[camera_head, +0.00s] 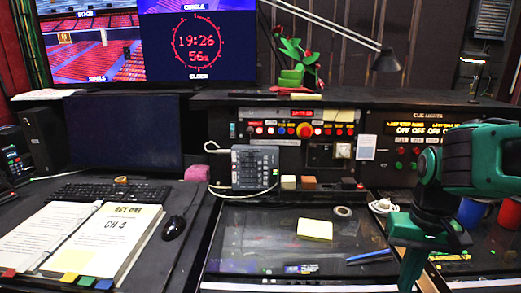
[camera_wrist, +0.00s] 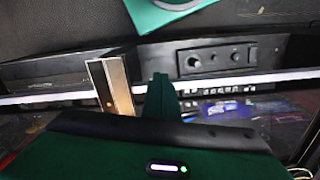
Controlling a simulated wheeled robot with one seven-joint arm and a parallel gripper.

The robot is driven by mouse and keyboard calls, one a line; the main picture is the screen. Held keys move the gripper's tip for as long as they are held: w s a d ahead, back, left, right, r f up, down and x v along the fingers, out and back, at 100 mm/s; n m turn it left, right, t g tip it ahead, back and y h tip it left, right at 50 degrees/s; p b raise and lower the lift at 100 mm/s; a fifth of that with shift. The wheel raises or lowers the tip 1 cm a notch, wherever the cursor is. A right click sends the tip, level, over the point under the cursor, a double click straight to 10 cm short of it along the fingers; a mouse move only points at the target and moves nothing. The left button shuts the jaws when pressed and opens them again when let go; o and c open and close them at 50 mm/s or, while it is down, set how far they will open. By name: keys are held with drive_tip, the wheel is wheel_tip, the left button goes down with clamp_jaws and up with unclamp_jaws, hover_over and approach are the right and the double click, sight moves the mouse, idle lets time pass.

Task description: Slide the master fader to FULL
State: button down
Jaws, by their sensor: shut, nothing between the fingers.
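My gripper (camera_head: 411,272) points down at the right front of the desk in the head view, and its lower end is near the bottom edge. In the wrist view its green fingers (camera_wrist: 161,92) are together, with nothing visible between them. A small grey console with rows of controls (camera_head: 255,167) stands at the desk's middle back, well left of my gripper. I cannot make out which control is the master fader, or its setting. In the wrist view a dark panel with a round knob (camera_wrist: 210,58) lies beyond the fingertips, to the right.
A metallic block (camera_wrist: 110,86) is left of the fingers in the wrist view. On the desk are a yellow note pad (camera_head: 315,229), a tape roll (camera_head: 343,212) and a blue pen (camera_head: 370,256). A blue mug (camera_head: 471,213) is near my arm. An open binder (camera_head: 88,240) lies left.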

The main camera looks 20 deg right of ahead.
drive_tip(key=w+a+r+n+t, duration=0.15)
drive_tip(key=w+r, duration=0.35)
drive_tip(key=w, duration=0.6)
drive_tip(key=w+r+t, duration=0.2)
drive_tip(key=w+r, duration=0.3)
drive_tip(key=w, duration=0.6)
drive_tip(key=n+t+y, duration=0.3)
drive_tip(key=y, duration=0.1)
approach(251, 153)
drive_tip(key=s+d+r, duration=0.2)
drive_tip(key=d, duration=0.5)
drive_tip(key=x, duration=0.9)
drive_tip(key=shift+s+a+f, duration=0.1)
drive_tip(key=shift+a+f, duration=0.15)
drive_tip(key=shift+f, duration=0.15)
drive_tip(key=shift+m, duration=0.25)
drive_tip(key=shift+w+a, duration=0.25)
drive_tip(key=shift+a, duration=0.4)
drive_tip(key=shift+w+a, duration=0.2)
drive_tip(key=shift+a, duration=0.45)
drive_tip(key=shift+w+a, duration=0.25)
drive_tip(key=shift+a, duration=0.35)
